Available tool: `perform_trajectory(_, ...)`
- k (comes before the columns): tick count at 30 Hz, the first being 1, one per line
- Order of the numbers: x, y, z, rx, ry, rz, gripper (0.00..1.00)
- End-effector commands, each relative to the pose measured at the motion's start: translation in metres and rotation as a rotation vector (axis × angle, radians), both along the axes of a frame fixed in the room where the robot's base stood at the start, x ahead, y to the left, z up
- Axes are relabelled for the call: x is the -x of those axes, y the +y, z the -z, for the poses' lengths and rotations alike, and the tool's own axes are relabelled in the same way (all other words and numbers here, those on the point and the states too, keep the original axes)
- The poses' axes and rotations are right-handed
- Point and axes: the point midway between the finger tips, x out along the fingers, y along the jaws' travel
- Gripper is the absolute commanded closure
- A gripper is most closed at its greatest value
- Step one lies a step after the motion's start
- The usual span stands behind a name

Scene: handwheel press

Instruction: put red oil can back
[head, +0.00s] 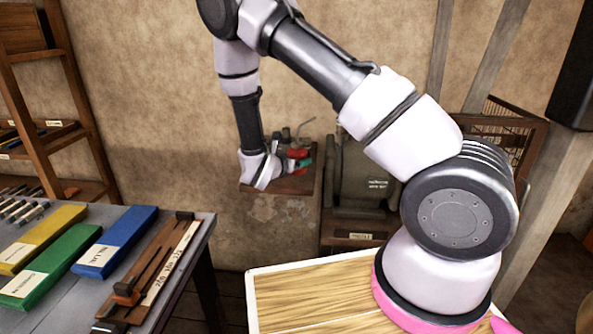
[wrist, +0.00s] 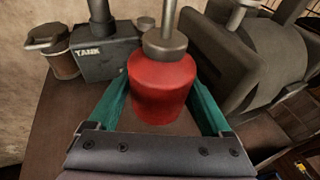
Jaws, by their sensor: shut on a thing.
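The red oil can (wrist: 162,88) is upright between the fingers of my gripper (wrist: 163,105) in the wrist view, with a grey metal collar and spout on top. The green fingers are shut on it, one on each side. In the head view the red oil can (head: 298,153) is small and partly hidden, beside my gripper (head: 297,168) over a small wooden shelf (head: 292,186) at the wall. I cannot tell whether the can's base touches the shelf.
A grey box marked TANK (wrist: 104,55) and a brown cup-like pot (wrist: 62,62) stand left of the can. A large grey machine (wrist: 262,50) stands close on the right. In the head view, a bench (head: 190,255) with coloured boxes is at left.

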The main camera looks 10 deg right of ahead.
Motion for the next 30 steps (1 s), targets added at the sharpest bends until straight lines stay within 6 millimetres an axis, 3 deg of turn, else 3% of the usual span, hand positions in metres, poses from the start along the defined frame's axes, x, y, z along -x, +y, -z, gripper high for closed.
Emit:
perform_trajectory(7, 0.000, -0.001, 0.035, 0.001, 0.001, 0.003, 0.94)
perform_trajectory(18, 0.000, -0.001, 0.039, 0.000, 0.000, 0.001, 0.94)
perform_trajectory(19, 0.000, -0.001, 0.040, 0.000, 0.001, 0.001, 0.13)
perform_trajectory(20, 0.000, -0.001, 0.039, 0.000, 0.001, 0.001, 0.02)
perform_trajectory(30, 0.001, 0.000, 0.035, -0.001, 0.000, 0.000, 0.00)
